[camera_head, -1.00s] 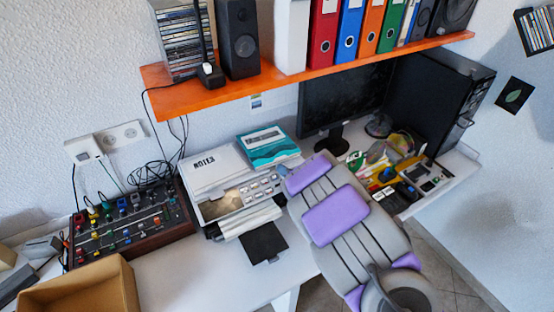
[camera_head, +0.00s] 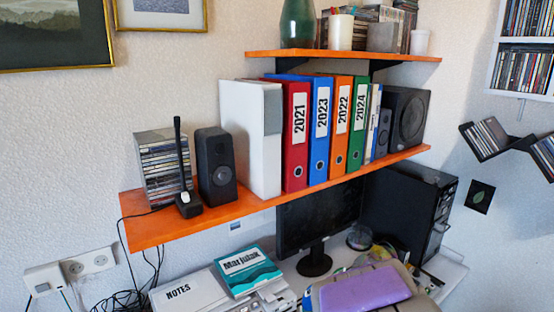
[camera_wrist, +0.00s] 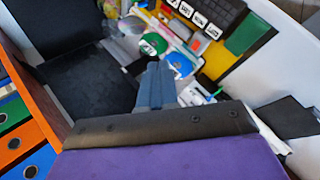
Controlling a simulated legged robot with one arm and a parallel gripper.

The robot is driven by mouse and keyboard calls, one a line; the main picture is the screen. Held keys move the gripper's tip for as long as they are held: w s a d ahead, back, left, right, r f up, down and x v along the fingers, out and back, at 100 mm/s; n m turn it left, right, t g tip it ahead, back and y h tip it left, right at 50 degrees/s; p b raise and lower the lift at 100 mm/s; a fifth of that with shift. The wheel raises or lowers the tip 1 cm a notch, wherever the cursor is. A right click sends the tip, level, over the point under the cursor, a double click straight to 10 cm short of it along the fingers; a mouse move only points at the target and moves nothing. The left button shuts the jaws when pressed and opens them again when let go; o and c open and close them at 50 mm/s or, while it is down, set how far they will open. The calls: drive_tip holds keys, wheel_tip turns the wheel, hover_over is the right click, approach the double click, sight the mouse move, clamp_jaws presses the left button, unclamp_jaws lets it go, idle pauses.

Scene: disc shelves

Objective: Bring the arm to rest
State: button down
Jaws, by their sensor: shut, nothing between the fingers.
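My gripper (camera_wrist: 160,72) shows in the wrist view as narrow blue-grey fingers, closed together and empty. It is over the cluttered desk end, and the wrist view does not show it touching anything. Behind the fingers is my purple and black wrist part. In the head view, part of my purple and grey arm (camera_head: 370,288) shows at the bottom edge, in front of the desk. The fingers cannot be made out there.
An orange shelf (camera_head: 160,228) holds binders, speakers and disc stacks. A monitor (camera_head: 300,222) and black computer tower (camera_head: 408,215) stand below. Small items and a black keypad (camera_wrist: 210,12) cover the desk end. A second orange shelf (camera_head: 400,57) is above. Disc racks (camera_head: 522,70) hang right.

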drive_tip(key=s+a+r+m+g+y, duration=0.1)
drive_tip(key=s+a+m+g, duration=0.1)
drive_tip(key=s, duration=1)
drive_tip(key=s+a+r+m+g+y, duration=0.1)
drive_tip(key=s+a+m+g, duration=0.2)
drive_tip(key=s+m, duration=0.4)
drive_tip(key=s+a+r+m+g+y, duration=0.1)
drive_tip(key=s+m+g, duration=0.3)
drive_tip(key=s, duration=1.2)
drive_tip(key=shift+s+a+r+m+g, duration=0.3)
drive_tip(key=shift+s+a, duration=0.1)
drive_tip(key=shift+a, duration=0.5)
drive_tip(key=c, duration=1.8)
unclamp_jaws()
drive_tip(key=shift+c, duration=0.2)
